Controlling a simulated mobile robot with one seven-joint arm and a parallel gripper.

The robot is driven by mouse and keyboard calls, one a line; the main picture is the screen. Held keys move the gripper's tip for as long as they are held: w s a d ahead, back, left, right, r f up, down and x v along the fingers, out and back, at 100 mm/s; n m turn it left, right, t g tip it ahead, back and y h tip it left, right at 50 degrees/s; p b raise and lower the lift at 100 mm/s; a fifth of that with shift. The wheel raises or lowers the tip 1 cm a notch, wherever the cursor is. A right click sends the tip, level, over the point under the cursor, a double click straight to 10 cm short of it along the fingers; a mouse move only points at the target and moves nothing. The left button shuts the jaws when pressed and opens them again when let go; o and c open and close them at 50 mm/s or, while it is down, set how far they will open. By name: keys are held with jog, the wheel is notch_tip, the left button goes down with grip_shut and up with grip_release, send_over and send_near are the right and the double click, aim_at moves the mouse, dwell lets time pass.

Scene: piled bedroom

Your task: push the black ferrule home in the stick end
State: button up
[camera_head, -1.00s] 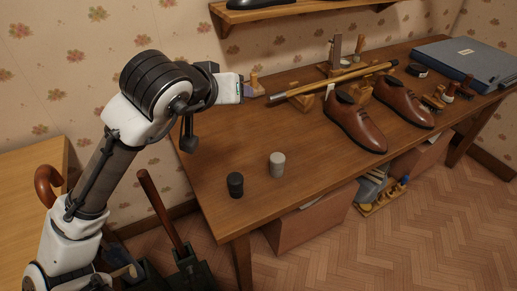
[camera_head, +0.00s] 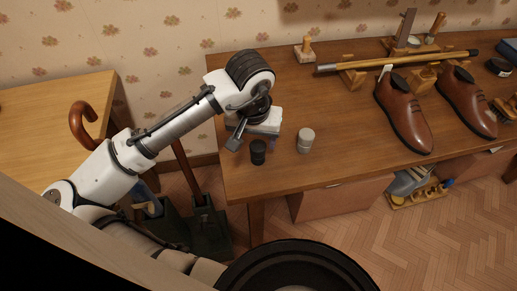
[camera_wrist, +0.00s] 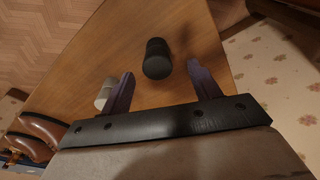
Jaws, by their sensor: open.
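The black ferrule (camera_head: 258,151), a short dark cylinder, stands near the table's front left edge. In the wrist view, the ferrule (camera_wrist: 157,58) shows just beyond and between my two spread fingertips. My gripper (camera_head: 238,144) is open and empty, low over the table just left of the ferrule in the head view. My gripper (camera_wrist: 160,72) touches nothing that I can make out. The stick (camera_head: 420,61), long and yellow-brown, lies across wooden rests at the back. Its left end (camera_head: 325,69) is darker, and its right tip is dark.
A pale grey cylinder (camera_head: 305,141) stands right of the ferrule; it shows beside a finger in the wrist view (camera_wrist: 104,93). Brown shoes (camera_head: 404,115) stand at the right. A wooden-knobbed block (camera_head: 304,51) sits behind. The table (camera_head: 275,95) between is clear.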

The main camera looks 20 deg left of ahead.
aim_at(258, 145)
jog(key=shift+w+d+f+p, duration=0.1)
jog(key=shift+w+f+p, duration=0.15)
jog(key=shift+f, duration=0.75)
jog(key=shift+w+a+f+p, duration=0.1)
jog(key=shift+w+f+p, duration=0.1)
jog(key=shift+f, duration=0.85)
jog(key=shift+w+d+f+p, duration=0.15)
jog(key=shift+w+f, duration=0.1)
jog(key=shift+f, duration=0.75)
jog(key=c, duration=1.1)
jog(key=shift+o, duration=0.2)
jog(key=shift+r, duration=0.15)
notch_tip(258, 145, up, 20)
jog(key=b, duration=0.1)
